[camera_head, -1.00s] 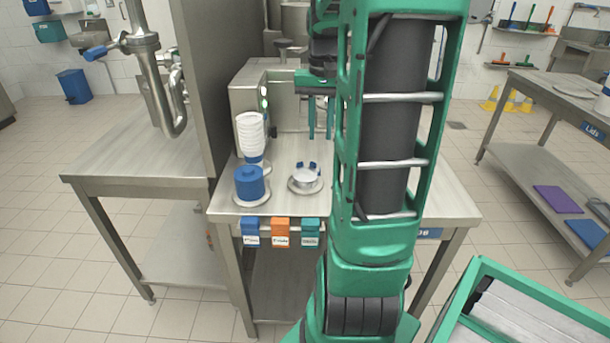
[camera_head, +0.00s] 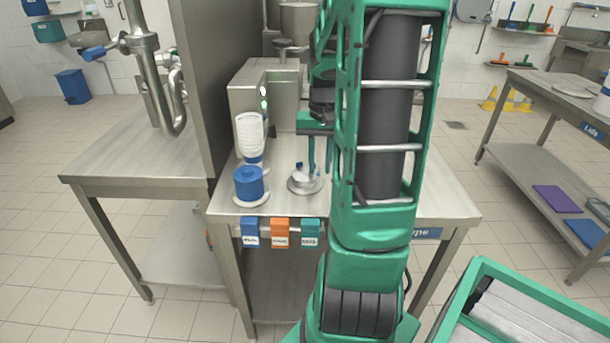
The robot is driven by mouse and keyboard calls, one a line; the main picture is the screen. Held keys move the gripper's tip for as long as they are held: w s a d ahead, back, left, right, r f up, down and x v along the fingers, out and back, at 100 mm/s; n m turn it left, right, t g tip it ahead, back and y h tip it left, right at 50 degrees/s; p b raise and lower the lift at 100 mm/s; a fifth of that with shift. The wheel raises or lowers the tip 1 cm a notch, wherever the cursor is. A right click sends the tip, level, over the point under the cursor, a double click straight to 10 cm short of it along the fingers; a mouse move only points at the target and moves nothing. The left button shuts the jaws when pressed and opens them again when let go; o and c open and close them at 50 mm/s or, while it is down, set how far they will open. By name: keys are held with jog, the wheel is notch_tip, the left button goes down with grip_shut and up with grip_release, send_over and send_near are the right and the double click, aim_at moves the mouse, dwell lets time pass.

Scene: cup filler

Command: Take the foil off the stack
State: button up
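My gripper (camera_head: 319,170) points down over the steel bench, its two teal fingers apart with a gap between them. Its fingertips overlap a low round holder (camera_head: 293,185) with a pale, silvery round piece (camera_head: 303,179) and blue parts on it. This may be the foil stack; I cannot tell single foils or whether the fingers touch it. A blue cylinder (camera_head: 249,184) stands on a pale disc to the left. Behind it a white ribbed stack (camera_head: 249,133) stands upright on a blue base. My arm hides the right part of the bench.
A steel machine housing (camera_head: 246,96) and a tall steel panel (camera_head: 210,80) stand behind and left of the bench (camera_head: 225,208). Blue, orange and teal tags (camera_head: 280,232) hang at its front edge. A green-rimmed bin (camera_head: 540,295) is at lower right.

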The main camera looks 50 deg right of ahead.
jog(key=shift+f, duration=0.1)
jog(key=shift+c, duration=0.7)
grip_shut()
jog(key=shift+r, duration=0.55)
jog(key=s+r, duration=1)
jog(key=s, duration=0.1)
jog(key=shift+s+a, duration=0.3)
jog(key=shift+s, duration=0.05)
